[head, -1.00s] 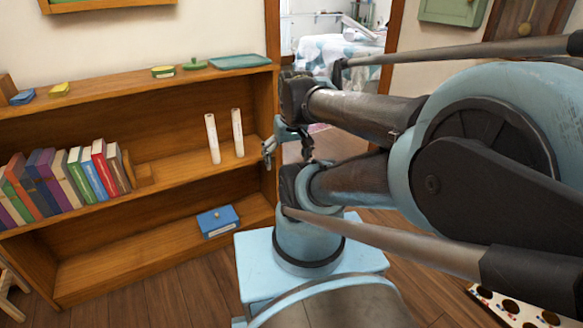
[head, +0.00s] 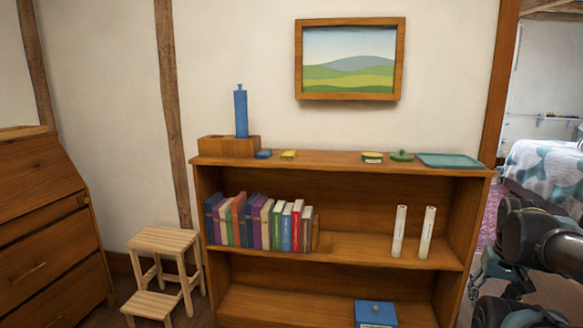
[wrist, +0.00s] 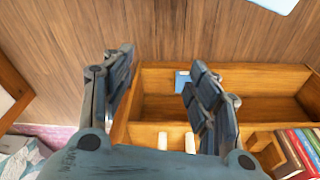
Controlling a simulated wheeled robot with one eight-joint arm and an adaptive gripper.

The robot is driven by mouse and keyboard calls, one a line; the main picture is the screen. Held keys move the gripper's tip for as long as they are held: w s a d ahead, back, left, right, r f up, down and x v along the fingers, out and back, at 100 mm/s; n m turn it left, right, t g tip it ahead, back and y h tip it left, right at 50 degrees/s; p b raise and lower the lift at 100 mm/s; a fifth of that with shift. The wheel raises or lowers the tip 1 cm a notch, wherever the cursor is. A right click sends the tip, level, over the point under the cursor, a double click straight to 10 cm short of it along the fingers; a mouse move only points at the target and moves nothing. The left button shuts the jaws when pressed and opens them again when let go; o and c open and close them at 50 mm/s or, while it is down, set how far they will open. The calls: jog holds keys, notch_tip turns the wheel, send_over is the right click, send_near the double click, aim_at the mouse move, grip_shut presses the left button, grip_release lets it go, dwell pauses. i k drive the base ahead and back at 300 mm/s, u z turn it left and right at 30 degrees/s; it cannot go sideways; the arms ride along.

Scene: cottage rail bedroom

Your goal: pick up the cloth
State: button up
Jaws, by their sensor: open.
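At the right edge of the head view my arm shows only in part.
The wooden bookcase (head: 340,171) holds books (head: 265,225), two white rolls (head: 413,232) and a blue box (head: 375,313). A step stool (head: 163,240) and dresser (head: 40,220) are left; a doorway with a bed (head: 545,170) is right.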

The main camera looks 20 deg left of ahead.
aim_at(264, 154)
jog(key=u, duration=1.6)
